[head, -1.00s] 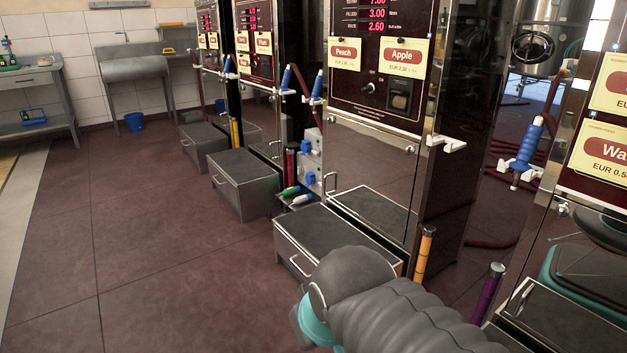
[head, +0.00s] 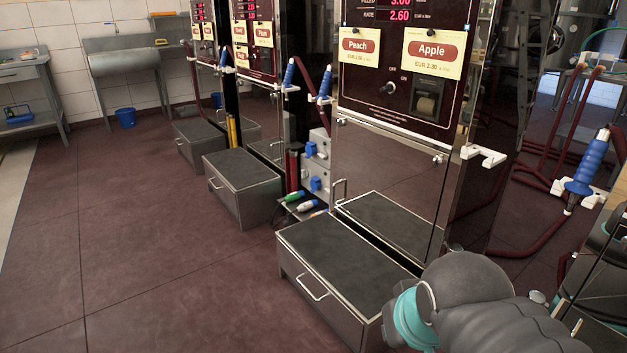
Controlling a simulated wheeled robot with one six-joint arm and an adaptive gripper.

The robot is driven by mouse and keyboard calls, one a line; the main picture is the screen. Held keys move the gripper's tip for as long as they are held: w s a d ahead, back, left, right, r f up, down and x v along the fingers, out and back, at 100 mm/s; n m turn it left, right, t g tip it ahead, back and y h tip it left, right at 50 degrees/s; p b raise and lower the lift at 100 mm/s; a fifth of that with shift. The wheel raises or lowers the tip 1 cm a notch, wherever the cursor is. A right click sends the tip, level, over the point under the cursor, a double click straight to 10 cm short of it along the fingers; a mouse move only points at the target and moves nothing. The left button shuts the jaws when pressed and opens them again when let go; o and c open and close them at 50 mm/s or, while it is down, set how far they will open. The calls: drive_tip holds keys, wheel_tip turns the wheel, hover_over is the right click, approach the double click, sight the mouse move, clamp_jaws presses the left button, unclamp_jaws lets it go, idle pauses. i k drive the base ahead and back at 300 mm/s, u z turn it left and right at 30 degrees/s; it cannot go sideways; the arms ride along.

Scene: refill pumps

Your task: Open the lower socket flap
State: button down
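A pale grey socket box stands in the gap between two pumps, near the middle of the head view. Its lower socket flap (head: 316,184) is blue and looks closed, but it is small here. The upper socket flap (head: 311,149) is also blue and sits above it. My grey arm shows at the bottom right, well to the right of and nearer than the sockets. My gripper is out of view, so its opening and anything in it are hidden.
A low metal step box (head: 345,255) stands before the Peach and Apple pump (head: 400,180). Another step box (head: 243,185) stands farther left. Green and blue plugs (head: 300,197) lie below the sockets. The tiled floor (head: 130,240) at left is clear.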

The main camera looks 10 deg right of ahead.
sight(314, 185)
drive_tip(key=u, duration=0.25)
drive_tip(key=i, duration=1.05)
drive_tip(key=u, duration=1.05)
drive_tip(key=i, duration=1.8)
drive_tip(key=z, duration=0.85)
